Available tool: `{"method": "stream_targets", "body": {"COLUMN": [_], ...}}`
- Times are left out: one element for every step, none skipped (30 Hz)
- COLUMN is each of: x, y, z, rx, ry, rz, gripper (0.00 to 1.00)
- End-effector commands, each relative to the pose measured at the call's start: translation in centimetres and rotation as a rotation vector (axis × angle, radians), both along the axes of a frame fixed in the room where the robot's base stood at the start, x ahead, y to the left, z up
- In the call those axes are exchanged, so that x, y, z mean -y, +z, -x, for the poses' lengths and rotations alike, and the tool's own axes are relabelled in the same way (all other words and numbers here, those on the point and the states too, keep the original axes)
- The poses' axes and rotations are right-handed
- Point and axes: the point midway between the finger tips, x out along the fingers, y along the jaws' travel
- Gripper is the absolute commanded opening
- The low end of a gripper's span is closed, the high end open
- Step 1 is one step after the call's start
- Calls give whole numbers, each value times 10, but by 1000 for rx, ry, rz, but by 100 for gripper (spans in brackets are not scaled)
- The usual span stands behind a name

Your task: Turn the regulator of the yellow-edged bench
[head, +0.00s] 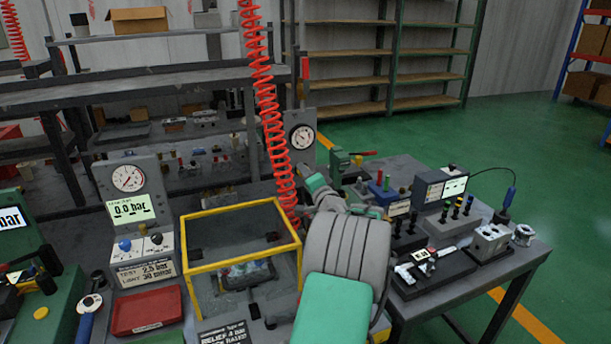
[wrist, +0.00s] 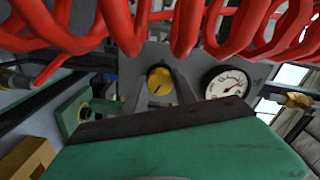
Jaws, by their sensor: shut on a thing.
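The yellow-edged bench has a clear box with a yellow rim (head: 240,206) at the middle of the head view. The regulator is a round yellow knob (wrist: 160,80) with a dark pointer mark, on a grey plate in the wrist view. A white gauge (wrist: 226,83) sits to its right; it also shows in the head view (head: 302,136). My gripper (wrist: 160,88) is shut on the knob, with a dark finger on either side. In the head view my arm and the red hose hide the knob and the fingertips.
A coiled red air hose (head: 262,95) hangs right by my gripper and crosses the top of the wrist view. A test panel (head: 133,205) reading 0.0 bar stands left, above a red tray (head: 147,310). Fixtures crowd the right table (head: 450,290). Green floor is free beyond.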

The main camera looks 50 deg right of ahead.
Motion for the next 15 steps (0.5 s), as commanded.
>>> {"method": "stream_targets", "body": {"x": [0,0,0,0,0,0,0,0,0,0,0,0,0,0,0], "y": [0,0,0,0,0,0,0,0,0,0,0,0,0,0,0], "z": [0,0,0,0,0,0,0,0,0,0,0,0,0,0,0], "rx": [0,0,0,-1,-1,-1,-1,-1,-1,-1,-1,-1,-1,-1,-1], "ry": [0,0,0,0,0,0,0,0,0,0,0,0,0,0,0], "rz": [0,0,0,1,1,1,1,1,1,1,1,1,1,1,1], "gripper": [0,0,0,34,36,40,42,44,48,50,53,55,55,55,55]}}
